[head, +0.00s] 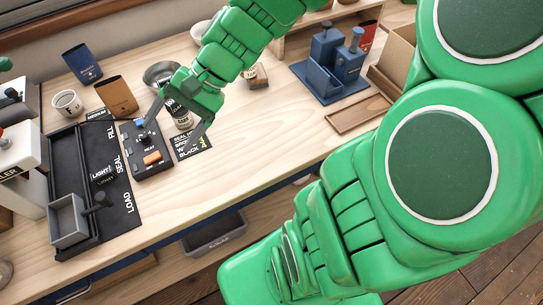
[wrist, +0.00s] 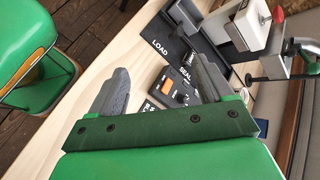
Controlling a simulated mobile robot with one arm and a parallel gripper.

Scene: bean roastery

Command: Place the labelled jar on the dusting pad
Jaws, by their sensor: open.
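The labelled jar (head: 181,117), small and dark-lidded with a pale printed label, stands upright in the head view, beside the black control box. My gripper (head: 178,125) is open above and around the jar's place, one finger on either side in the picture; I cannot tell whether it touches the jar. In the wrist view my gripper (wrist: 155,95) shows both grey fingers spread wide with no jar seen between them. I cannot tell for sure which surface is the dusting pad.
A black control box (head: 147,153) with an orange switch is left of the jar. A black lettered mat (head: 122,205) and grey tray (head: 68,220) lie further left. Pouches, a cup (head: 67,103) and a metal bowl (head: 160,74) stand behind.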

